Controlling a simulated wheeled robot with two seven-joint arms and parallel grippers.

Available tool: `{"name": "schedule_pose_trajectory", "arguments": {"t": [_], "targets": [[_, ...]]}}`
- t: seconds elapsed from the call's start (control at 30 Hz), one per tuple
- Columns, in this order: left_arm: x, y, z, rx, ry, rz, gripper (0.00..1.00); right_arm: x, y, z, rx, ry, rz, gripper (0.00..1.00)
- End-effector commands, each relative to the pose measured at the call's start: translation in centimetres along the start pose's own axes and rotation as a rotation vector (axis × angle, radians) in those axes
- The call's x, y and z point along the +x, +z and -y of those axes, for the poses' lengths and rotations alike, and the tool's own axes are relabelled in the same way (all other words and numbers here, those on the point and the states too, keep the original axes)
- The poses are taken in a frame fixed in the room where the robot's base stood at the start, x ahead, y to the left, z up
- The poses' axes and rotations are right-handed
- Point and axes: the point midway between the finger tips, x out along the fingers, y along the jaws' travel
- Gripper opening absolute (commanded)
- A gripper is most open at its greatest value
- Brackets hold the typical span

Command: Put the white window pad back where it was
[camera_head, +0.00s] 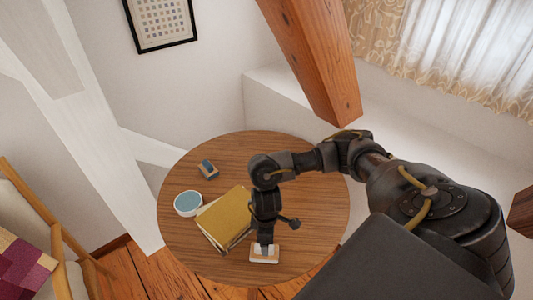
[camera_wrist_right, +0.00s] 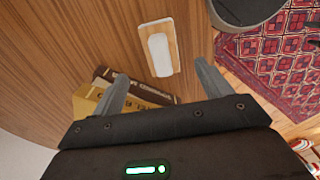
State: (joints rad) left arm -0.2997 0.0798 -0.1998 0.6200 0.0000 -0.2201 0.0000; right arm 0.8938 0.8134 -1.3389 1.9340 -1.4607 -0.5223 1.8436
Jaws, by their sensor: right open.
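The white pad (camera_head: 262,259) lies on a small light-wood base near the front edge of the round wooden table (camera_head: 311,237). The white pad (camera_wrist_right: 160,54) also shows in the right wrist view, lengthwise on its base. My right gripper (camera_head: 266,246) is low over the pad in the head view and hides part of it. In the right wrist view my right gripper (camera_wrist_right: 159,84) has its two fingers spread with nothing between them; the pad shows beyond the fingertips. I cannot tell the exact height left between them. My left gripper is not in view.
A yellow book (camera_head: 224,216) lies just left of my right gripper. A white bowl with a blue top (camera_head: 188,203) and a small blue block on a wooden base (camera_head: 208,169) stand farther left. An orange timber beam (camera_head: 318,62) hangs behind my arm. The table's right side is mostly clear.

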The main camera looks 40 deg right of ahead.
Motion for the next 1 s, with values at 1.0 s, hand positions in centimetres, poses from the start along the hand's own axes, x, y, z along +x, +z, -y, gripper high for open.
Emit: {"name": "schedule_pose_trajectory", "arguments": {"t": [1.0], "targets": [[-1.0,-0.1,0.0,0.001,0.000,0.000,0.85,-3.2,-0.1,0.1,-0.002,-0.001,0.002,0.78]]}}
